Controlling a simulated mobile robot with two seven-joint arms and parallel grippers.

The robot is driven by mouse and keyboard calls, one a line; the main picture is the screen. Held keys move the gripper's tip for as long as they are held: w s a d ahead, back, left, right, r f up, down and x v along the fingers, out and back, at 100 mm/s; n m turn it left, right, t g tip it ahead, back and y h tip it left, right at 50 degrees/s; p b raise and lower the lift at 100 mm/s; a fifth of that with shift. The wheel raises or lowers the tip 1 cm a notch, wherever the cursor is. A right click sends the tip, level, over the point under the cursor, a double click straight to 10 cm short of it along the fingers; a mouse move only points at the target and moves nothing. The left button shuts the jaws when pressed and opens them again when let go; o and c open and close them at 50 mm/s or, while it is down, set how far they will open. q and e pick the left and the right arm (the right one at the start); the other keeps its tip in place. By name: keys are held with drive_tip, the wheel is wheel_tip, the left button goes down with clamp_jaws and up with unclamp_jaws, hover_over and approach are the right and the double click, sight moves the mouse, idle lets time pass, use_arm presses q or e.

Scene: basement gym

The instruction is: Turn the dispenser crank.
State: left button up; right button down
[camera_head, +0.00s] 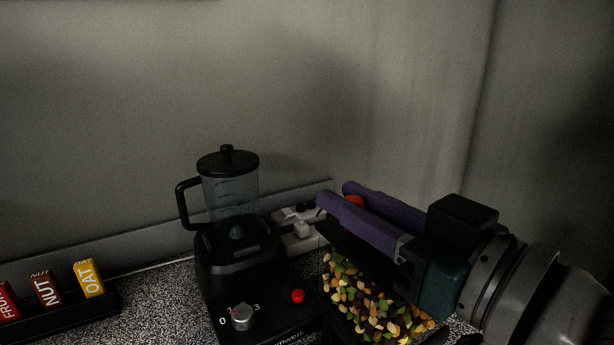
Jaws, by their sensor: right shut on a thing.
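The dispenser (375,308) stands at the lower right, its clear front showing a mix of nuts and dried fruit. My right gripper (335,193) reaches in from the right over the dispenser, with two long purple fingers pointing left. The fingers are shut on a small red part (354,201), which looks like the crank's knob. Only a bit of the red shows between the fingers; the rest of the crank is hidden behind the gripper. My left gripper is not in view.
A black blender (230,260) with a silver dial and red button stands close left of the dispenser. A power strip (298,228) lies behind, near the wall. A dark tray (112,303) with labelled bars is at far left. Speckled counter (160,292) is clear between tray and blender.

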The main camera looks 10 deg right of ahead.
drive_tip(key=shift+w+d+m+t+h+p, duration=0.1)
drive_tip(key=shift+w+m+t+h+p, duration=0.15)
drive_tip(key=shift+m+h, duration=0.6)
drive_tip(key=shift+w+d+m+t+h+p, duration=0.15)
drive_tip(key=shift+m+t+h, duration=0.3)
drive_tip(key=shift+h, duration=0.7)
drive_tip(key=shift+w+d+m+t+h+p, duration=0.1)
drive_tip(key=shift+w+m+t+h, duration=0.1)
drive_tip(key=shift+m+h, duration=0.7)
drive_tip(key=c, duration=0.7)
unclamp_jaws()
drive_tip(key=s, duration=0.5)
drive_tip(key=s+b, duration=0.1)
drive_tip(key=s, duration=0.2)
drive_tip(key=shift+s+d, duration=0.2)
drive_tip(key=shift+d, duration=0.15)
drive_tip(key=shift+s, duration=0.7)
